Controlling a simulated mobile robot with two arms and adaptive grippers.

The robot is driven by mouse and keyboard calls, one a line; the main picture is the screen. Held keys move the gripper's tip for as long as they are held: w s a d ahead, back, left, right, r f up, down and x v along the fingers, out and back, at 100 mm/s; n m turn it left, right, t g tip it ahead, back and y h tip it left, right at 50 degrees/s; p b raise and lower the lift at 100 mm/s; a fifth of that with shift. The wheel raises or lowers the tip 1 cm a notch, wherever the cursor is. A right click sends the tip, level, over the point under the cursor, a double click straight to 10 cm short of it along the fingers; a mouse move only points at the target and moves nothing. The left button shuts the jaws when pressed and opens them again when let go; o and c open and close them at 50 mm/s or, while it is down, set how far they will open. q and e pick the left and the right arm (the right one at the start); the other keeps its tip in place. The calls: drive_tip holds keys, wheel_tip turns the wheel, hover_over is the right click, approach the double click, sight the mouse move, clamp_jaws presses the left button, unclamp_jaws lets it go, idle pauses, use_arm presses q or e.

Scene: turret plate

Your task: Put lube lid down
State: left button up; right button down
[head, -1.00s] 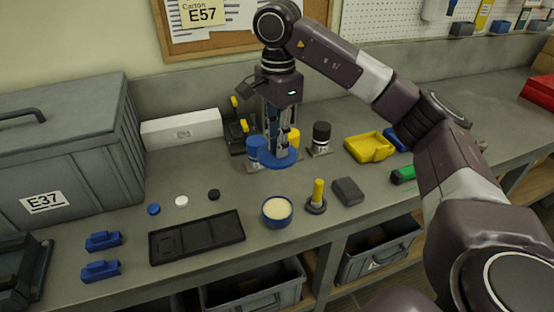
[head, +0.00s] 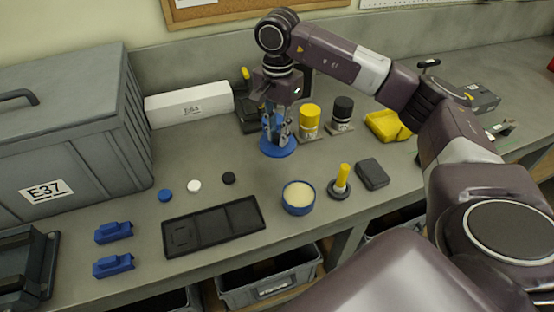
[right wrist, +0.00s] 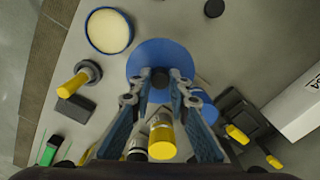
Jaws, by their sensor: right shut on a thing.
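The lube lid is a wide blue disc (head: 272,152) with a dark knob. In the head view my right gripper (head: 278,140) points down over it; the right wrist view shows the fingers shut on the knob, with the lid (right wrist: 143,62) spread out beneath. The lid is level, at or just above the bench; I cannot tell whether it touches. The open lube tub (head: 298,197), blue with cream filling, stands nearer the front edge, apart from the lid; it also shows in the right wrist view (right wrist: 109,30). My left gripper is not in view.
A yellow-capped bottle (head: 310,118) and a black-capped bottle (head: 342,112) stand right of the lid. A blue bottle (right wrist: 208,108) is close beside it. Bare bench shows left of the lid.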

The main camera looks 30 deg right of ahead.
drive_tip(key=p, duration=0.1)
hover_over(277, 173)
wheel_tip(277, 173, down, 5)
wheel_tip(277, 173, down, 4)
drive_tip(key=shift+r+p, duration=0.25)
drive_tip(key=shift+p, duration=0.4)
wheel_tip(277, 173, down, 3)
drive_tip(key=shift+f+p, duration=0.1)
drive_tip(key=shift+p, duration=0.35)
drive_tip(key=shift+f, duration=0.1)
drive_tip(key=shift+f+b, duration=0.25)
drive_tip(key=shift+b, duration=0.05)
drive_tip(key=c, duration=2.1)
unclamp_jaws()
drive_tip(key=shift+r, duration=0.1)
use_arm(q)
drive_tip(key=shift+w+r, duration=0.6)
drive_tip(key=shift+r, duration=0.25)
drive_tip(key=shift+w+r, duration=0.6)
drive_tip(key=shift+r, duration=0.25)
use_arm(e)
drive_tip(key=shift+o, duration=1.4)
